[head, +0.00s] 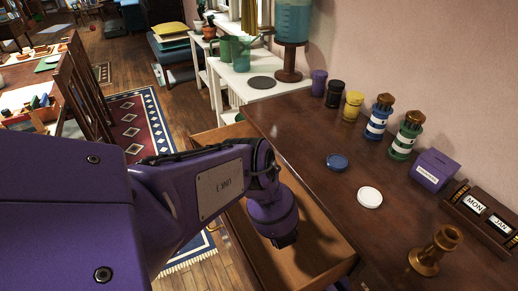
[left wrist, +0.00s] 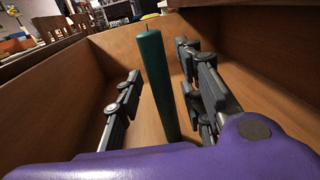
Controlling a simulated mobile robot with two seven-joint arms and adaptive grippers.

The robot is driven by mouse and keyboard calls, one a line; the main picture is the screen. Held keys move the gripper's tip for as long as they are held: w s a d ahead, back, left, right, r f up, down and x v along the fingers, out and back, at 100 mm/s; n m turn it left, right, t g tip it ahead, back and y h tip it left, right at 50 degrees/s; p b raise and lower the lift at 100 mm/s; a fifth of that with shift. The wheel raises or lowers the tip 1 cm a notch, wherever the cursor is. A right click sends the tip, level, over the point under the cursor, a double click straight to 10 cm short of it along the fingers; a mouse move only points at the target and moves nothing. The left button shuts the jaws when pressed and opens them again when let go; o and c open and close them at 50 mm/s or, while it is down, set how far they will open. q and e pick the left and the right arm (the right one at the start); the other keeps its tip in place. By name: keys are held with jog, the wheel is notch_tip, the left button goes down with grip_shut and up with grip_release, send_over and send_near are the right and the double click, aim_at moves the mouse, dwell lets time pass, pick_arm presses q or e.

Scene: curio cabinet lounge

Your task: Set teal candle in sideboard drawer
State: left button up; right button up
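The teal candle (left wrist: 154,85) is a tall dark-green stick standing nearly upright inside the open wooden sideboard drawer (left wrist: 60,85) in the left wrist view. My left gripper (left wrist: 162,104) is down in the drawer with its two dark fingers on either side of the candle. There is a clear gap on the left finger's side, so the fingers are open. In the head view my left gripper (head: 286,241) points down into the drawer (head: 312,262), and its wrist hides the candle. My right gripper is not in view.
The sideboard top (head: 310,135) holds a blue disc (head: 337,162), a white disc (head: 369,197), a brass candlestick (head: 436,251), a purple box (head: 434,170), a calendar block (head: 487,212) and several jars along the wall. A white shelf (head: 245,90) stands behind.

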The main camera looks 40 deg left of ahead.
pick_arm(q)
jog(key=shift+r, duration=0.2)
jog(key=p+v, duration=0.1)
jog(key=v, duration=0.6)
jog(key=shift+s+d+r, duration=0.2)
jog(key=shift+d+r, duration=0.05)
jog(key=shift+r, duration=0.1)
